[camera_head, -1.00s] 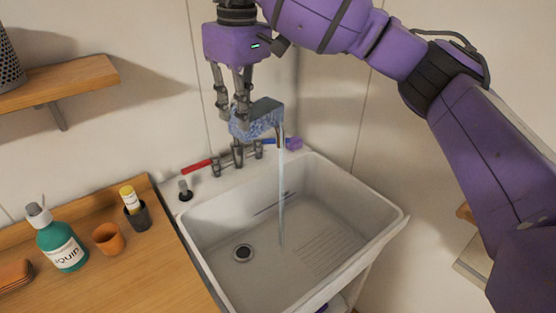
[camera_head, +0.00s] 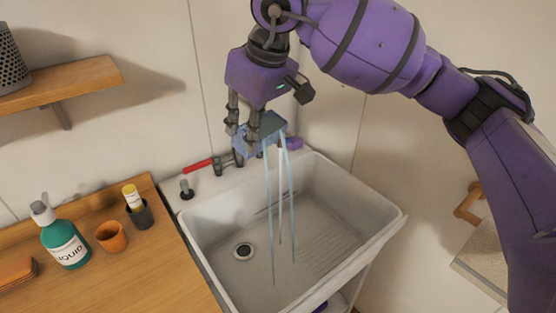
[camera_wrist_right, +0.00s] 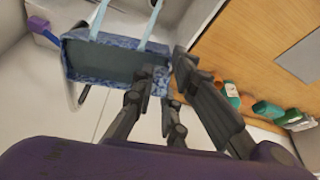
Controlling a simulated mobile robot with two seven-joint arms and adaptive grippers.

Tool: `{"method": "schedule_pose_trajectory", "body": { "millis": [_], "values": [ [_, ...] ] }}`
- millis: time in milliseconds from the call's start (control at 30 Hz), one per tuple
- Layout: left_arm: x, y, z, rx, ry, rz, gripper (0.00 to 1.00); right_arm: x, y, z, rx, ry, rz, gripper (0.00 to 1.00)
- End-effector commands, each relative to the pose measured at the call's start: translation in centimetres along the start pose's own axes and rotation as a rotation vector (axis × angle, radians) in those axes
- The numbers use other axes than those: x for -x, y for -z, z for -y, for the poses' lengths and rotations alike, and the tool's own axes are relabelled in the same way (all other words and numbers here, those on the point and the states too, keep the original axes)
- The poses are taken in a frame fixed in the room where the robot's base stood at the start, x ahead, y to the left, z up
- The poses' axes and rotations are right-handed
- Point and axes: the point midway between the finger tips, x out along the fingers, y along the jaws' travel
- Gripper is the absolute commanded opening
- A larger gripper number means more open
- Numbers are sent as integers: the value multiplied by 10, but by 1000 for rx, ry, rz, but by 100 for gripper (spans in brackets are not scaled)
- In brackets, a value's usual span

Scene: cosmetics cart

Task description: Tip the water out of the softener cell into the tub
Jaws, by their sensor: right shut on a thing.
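My right gripper (camera_head: 247,126) is shut on the softener cell (camera_head: 270,133), a blue speckled box with a dark grey-green face. It holds the cell above the back of the white tub (camera_head: 345,240). The cell is tilted, and several thin pale-blue streams of water (camera_head: 291,200) fall from it into the tub. In the right wrist view the cell (camera_wrist_right: 115,60) is beside the fingers (camera_wrist_right: 160,85), with two streams leaving its edge. The faucet is largely hidden behind the cell and gripper. My left gripper is not in view.
A red tap handle (camera_head: 197,165) is at the tub's back left, with a purple block (camera_head: 294,143) at the back. The wooden counter (camera_head: 150,270) at left holds a teal bottle (camera_head: 64,243), an orange cup (camera_head: 110,236) and a dark cup (camera_head: 140,216). A shelf (camera_head: 75,80) hangs above.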

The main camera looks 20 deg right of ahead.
Motion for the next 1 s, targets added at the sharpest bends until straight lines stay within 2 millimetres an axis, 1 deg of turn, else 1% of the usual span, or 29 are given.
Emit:
{"method": "schedule_pose_trajectory", "body": {
  "millis": [133,267,433,600,733,933,1000],
  "values": [
    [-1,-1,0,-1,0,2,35,-3,-3,-1,-1,2,-18,0],
    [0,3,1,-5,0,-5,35,4,-5,0,1,-3,-55,0],
    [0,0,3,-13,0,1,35,-1,-8,-1,-1,2,-74,0],
    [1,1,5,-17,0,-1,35,5,-9,0,2,-2,-102,0],
    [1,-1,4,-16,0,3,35,2,-12,-1,0,0,-116,0],
    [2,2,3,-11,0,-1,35,7,-16,0,3,-2,-160,0],
    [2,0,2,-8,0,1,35,6,-16,0,2,0,-169,0]
  ]
}}
